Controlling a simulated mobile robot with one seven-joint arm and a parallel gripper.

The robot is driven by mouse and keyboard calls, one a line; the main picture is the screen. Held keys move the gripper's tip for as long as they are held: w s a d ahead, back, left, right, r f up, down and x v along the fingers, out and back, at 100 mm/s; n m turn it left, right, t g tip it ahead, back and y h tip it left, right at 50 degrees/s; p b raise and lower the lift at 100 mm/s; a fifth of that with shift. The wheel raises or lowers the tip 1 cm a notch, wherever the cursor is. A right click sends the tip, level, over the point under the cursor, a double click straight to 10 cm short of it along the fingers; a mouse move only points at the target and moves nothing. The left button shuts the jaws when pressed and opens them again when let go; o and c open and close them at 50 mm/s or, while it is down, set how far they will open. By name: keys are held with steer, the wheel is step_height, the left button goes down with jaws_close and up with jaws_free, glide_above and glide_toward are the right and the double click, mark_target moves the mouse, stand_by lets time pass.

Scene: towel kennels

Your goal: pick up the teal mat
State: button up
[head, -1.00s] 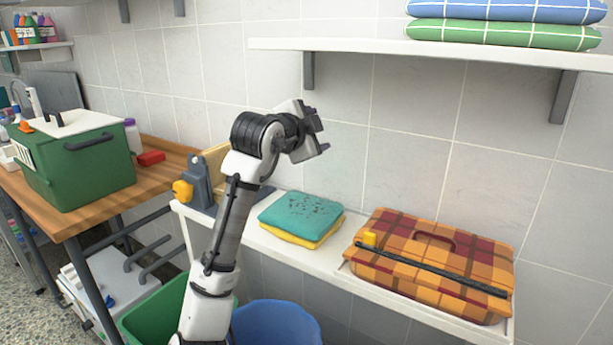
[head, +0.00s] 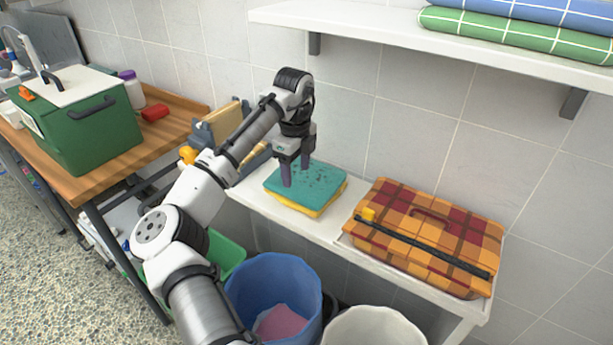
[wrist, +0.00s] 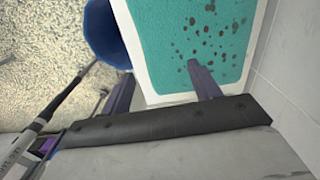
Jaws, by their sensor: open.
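The teal mat (head: 318,181) lies flat on top of a yellow mat (head: 300,208) on the white lower shelf. Dark specks cover part of its top, and it fills the upper middle of the wrist view (wrist: 185,45). My gripper (head: 295,174) points down at the near left part of the teal mat, with its fingers apart and nothing between them. In the wrist view my gripper (wrist: 160,85) has one finger over the teal surface and the other outside the mat's left edge. I cannot tell whether a fingertip touches the mat.
An orange plaid case (head: 430,235) stands right of the mats on the shelf (head: 335,235). An upper shelf (head: 420,40) with folded towels overhangs at the right. A blue bin (head: 250,285) stands below in front. The tiled wall is close behind.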

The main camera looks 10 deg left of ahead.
mark_target(295, 190)
steer(key=f, duration=0.1)
steer(key=f+p, duration=0.1)
steer(key=f, duration=0.1)
steer(key=f+p, duration=0.1)
steer(key=shift+s+a+f, duration=0.1)
steer(key=shift+s+f, duration=0.15)
steer(key=shift+f, duration=0.6)
steer(key=c, duration=1.2)
